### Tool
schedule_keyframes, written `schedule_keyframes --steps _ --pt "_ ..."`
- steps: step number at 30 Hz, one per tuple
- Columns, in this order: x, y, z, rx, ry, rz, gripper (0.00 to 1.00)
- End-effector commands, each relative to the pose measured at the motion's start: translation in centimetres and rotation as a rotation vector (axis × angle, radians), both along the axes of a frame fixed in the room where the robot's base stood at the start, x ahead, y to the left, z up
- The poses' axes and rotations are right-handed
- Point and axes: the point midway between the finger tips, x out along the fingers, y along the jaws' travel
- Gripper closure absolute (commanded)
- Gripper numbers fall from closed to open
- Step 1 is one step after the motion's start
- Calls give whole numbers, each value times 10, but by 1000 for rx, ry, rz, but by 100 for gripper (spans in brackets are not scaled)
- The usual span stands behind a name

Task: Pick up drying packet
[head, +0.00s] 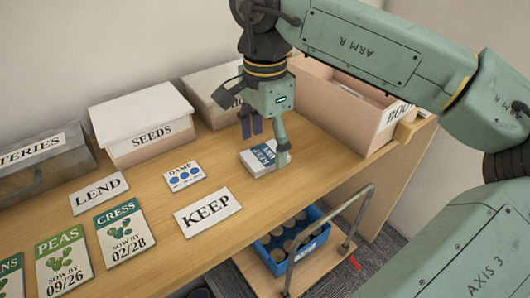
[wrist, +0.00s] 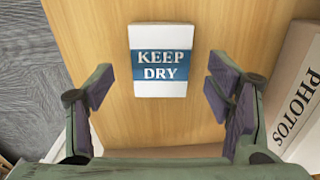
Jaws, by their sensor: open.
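The drying packet is a flat white packet (head: 257,160) with a blue band, lying on the wooden shelf top. In the wrist view the packet (wrist: 159,90) reads KEEP DRY and lies ahead of my fingers, centred between them sideways. My gripper (head: 267,143) is open and empty, pointing down over the packet. Its two purple-padded fingers (wrist: 160,92) stand wide apart in the wrist view, wider than the packet. In the head view one finger covers the packet's right edge; whether it touches cannot be told.
A KEEP card (head: 207,212), a DAMP card (head: 185,177) and seed packets (head: 121,231) lie to the left. A SEEDS box (head: 139,124) stands behind. An open box (head: 340,105) stands close on the right. Below is a trolley with a blue crate (head: 265,259).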

Motion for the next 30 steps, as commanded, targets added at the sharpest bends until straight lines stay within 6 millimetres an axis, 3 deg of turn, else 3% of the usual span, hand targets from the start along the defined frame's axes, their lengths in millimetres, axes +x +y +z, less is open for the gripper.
schedule_keyframes --steps 5,12,30 --pt "0 0 -18 0 0 1 27" --pt "0 0 -20 1 -1 0 27" --pt "0 0 -20 1 -1 1 67"
